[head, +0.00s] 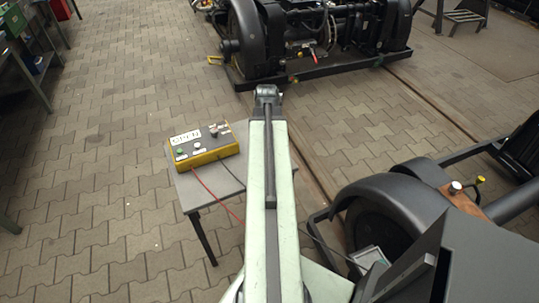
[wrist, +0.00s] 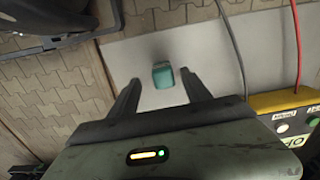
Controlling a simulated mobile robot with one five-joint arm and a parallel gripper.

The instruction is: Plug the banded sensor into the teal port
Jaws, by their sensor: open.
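A small teal block-like piece (wrist: 163,75) sits on the grey table top in the wrist view. I cannot tell whether it is the teal port, and no band shows on it. My gripper (wrist: 160,79) is open, with one finger on each side of the teal piece in the picture. Whether the fingers touch it or are above it is unclear. In the head view my arm covers this spot, and the gripper's fingers are hidden. I can make out no banded sensor in either view.
A yellow-and-grey control box (head: 203,147) with buttons and red and black cables stands on the small grey table (head: 190,191). A black bogie (head: 310,75) lies ahead; another (head: 395,205) is at right. Paved floor (head: 110,120) is open at left.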

